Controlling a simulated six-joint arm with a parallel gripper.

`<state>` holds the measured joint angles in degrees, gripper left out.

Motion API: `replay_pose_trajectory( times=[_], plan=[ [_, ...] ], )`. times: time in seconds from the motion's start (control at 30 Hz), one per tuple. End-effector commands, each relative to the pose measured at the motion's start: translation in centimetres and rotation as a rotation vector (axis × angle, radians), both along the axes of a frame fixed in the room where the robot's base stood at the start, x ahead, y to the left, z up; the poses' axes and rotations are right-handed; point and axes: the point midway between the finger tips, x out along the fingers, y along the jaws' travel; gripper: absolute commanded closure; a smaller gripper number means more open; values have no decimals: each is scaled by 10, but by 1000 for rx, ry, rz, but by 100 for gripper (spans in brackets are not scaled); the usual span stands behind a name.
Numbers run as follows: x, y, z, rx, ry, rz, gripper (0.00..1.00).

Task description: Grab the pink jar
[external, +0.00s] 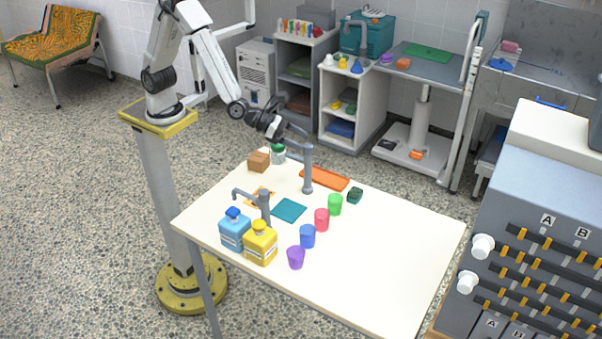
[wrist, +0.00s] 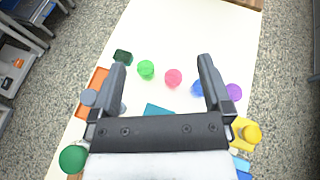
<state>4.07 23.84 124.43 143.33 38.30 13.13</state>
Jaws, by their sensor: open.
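The pink jar (external: 322,219) is a small reddish-pink cup standing upright on the white table, between the green cup (external: 335,204) and the blue cup (external: 307,236). In the wrist view, the pink jar (wrist: 173,78) shows between my two fingers, beyond them and apart from them. My gripper (external: 290,136) is open and empty, above the back part of the table. The wrist view shows its fingers (wrist: 162,66) wide apart.
Grey taps (external: 308,168) (external: 265,205) rise from the table. A purple cup (external: 296,257), blue bottle (external: 235,231) and yellow bottle (external: 260,243) stand near the front. An orange tray (external: 325,178) and teal cloth (external: 289,210) lie flat. The table's right side is clear.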

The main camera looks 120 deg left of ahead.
Motion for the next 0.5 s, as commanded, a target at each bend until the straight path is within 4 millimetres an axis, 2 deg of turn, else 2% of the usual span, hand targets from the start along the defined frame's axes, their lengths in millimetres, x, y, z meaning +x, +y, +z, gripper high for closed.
replay_pose_trajectory(
  times=[0.17,0.5],
  plan=[
    [14,-20,-7,112,8,-165,0],
    [13,-21,-88,116,15,-170,0]
  ],
)
